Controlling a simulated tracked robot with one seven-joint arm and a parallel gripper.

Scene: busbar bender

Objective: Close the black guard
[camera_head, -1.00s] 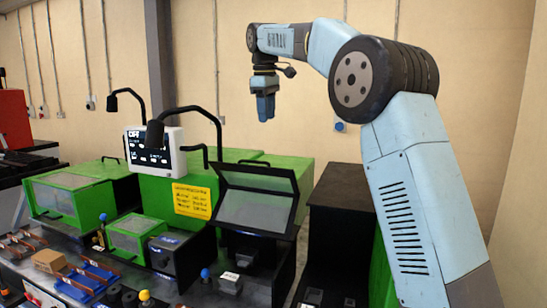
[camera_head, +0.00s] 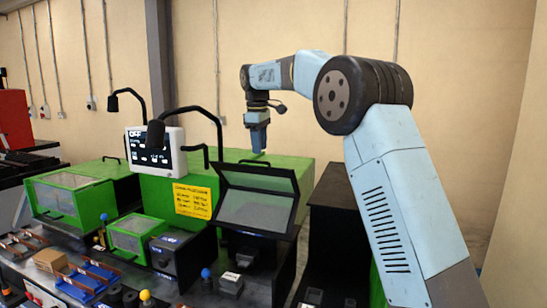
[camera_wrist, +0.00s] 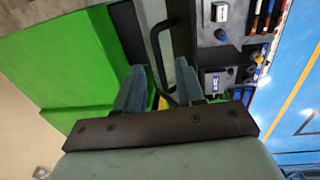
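The black guard (camera_head: 257,205) is a black frame with clear panels. It stands raised and tilted back over the black machine at the middle of the bench in the head view. My gripper (camera_head: 258,150) points down, above and behind the guard's top edge, apart from it. In the wrist view my gripper's two blue fingers (camera_wrist: 160,88) are spread with an empty gap between them. Part of the black frame (camera_wrist: 128,30) and a black curved bar (camera_wrist: 158,45) show beyond the fingers there.
A white control screen (camera_head: 155,150) and black lamp arms stand left of the guard. A yellow sign (camera_head: 192,201) is on the green housing (camera_head: 160,195). Small blocks and knobs lie on the bench front. A black cabinet (camera_head: 333,200) stands to the right.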

